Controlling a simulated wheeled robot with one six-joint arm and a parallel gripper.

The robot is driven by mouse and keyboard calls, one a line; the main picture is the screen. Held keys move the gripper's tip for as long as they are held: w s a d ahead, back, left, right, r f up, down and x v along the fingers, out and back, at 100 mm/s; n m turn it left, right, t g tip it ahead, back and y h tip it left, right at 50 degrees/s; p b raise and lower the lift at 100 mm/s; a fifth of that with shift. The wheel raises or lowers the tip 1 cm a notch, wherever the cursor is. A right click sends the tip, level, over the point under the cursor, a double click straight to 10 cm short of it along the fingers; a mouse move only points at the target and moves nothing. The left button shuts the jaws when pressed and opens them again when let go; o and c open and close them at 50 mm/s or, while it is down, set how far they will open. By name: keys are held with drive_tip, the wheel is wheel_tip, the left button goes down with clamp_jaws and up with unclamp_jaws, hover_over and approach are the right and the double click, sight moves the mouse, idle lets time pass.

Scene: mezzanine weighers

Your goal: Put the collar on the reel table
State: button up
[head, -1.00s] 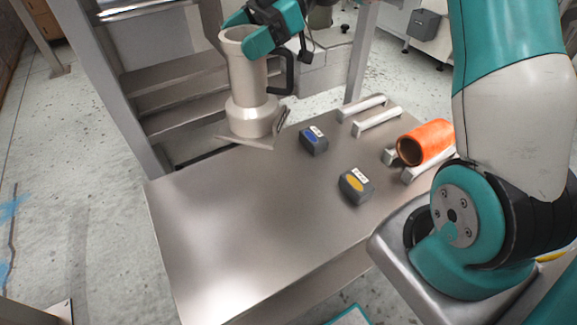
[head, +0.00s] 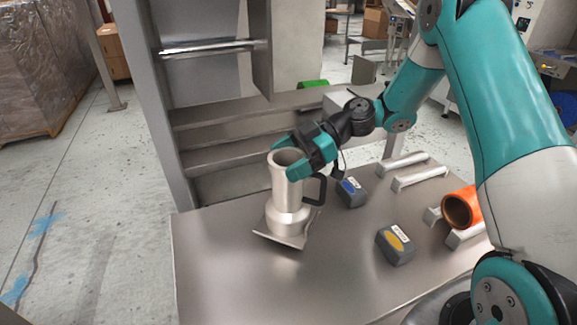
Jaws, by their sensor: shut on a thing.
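The collar (head: 285,190) is a pale metal tube with a wider lower body, a flat square plate at its foot and a black side handle. My gripper (head: 295,158) is shut on its top rim, one teal finger on each side. The collar is roughly upright, with its foot plate looking slightly tilted. The plate appears over the back left part of the steel table (head: 225,275), which I take as the reel table. I cannot tell whether the plate touches the tabletop.
Two dark grey blocks, one with a blue mark (head: 352,192) and one with a yellow mark (head: 396,246), sit right of the collar. An orange tube (head: 462,208) lies on pale bars at the right. The table's front left is clear. Steel steps (head: 225,130) stand behind.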

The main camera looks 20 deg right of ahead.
drive_tip(key=shift+f, duration=1.15)
drive_tip(key=shift+f, duration=0.1)
drive_tip(key=o, duration=1.5)
drive_tip(key=shift+c, duration=0.2)
